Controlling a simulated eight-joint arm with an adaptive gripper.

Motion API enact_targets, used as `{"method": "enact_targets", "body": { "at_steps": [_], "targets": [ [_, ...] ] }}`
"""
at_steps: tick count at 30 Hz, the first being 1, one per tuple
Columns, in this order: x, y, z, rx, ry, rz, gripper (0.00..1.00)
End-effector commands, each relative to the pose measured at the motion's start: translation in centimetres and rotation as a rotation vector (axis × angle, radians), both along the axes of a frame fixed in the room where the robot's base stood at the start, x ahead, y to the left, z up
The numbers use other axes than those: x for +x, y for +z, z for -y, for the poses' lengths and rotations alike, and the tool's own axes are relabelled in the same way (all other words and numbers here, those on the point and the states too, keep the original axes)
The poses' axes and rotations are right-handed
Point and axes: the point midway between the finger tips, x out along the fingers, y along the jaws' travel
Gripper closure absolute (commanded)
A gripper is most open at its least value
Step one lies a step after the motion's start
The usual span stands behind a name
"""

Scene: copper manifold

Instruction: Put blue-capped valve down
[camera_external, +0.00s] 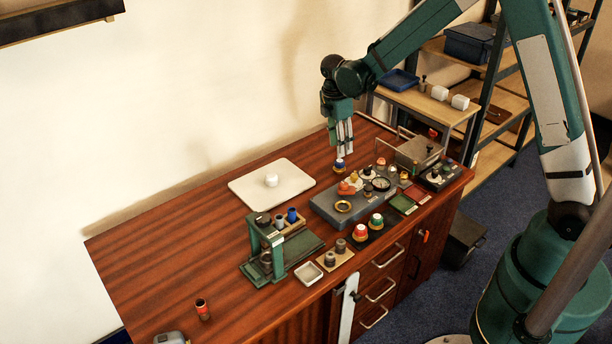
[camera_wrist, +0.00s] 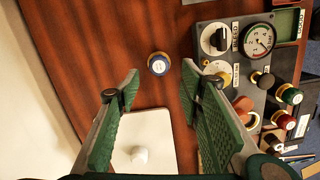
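The blue-capped valve (camera_external: 340,165) appears to stand upright on the wooden bench, just behind the grey manifold block (camera_external: 322,205). In the wrist view the valve (camera_wrist: 158,64) shows from above as a blue ring with a pale centre, on bare wood. My gripper (camera_external: 344,151) points down directly above the valve. In the wrist view my gripper (camera_wrist: 160,90) has its two fingers wide apart, with nothing between the pads. The valve lies beyond the fingertips, clear of both. The manifold (camera_wrist: 225,75) carries a gauge (camera_wrist: 259,39) and several fittings, close to the right finger.
A white board (camera_external: 262,190) with a white knob-like piece (camera_external: 271,180) lies left of the valve. A green press-like fixture (camera_external: 268,250) stands in front. Red and green capped valves (camera_external: 376,221) sit before the manifold. The left of the bench is mostly clear.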

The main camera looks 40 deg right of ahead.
Motion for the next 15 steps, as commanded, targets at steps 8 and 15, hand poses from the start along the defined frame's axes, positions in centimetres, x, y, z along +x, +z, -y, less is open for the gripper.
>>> {"method": "enact_targets", "body": {
  "at_steps": [8, 15],
  "targets": [
    [0.1, 3.3, -0.4, 0.000, 0.000, 0.000, 0.62],
    [0.1, 4.0, -0.5, 0.000, 0.000, 0.000, 0.62]
  ]
}}
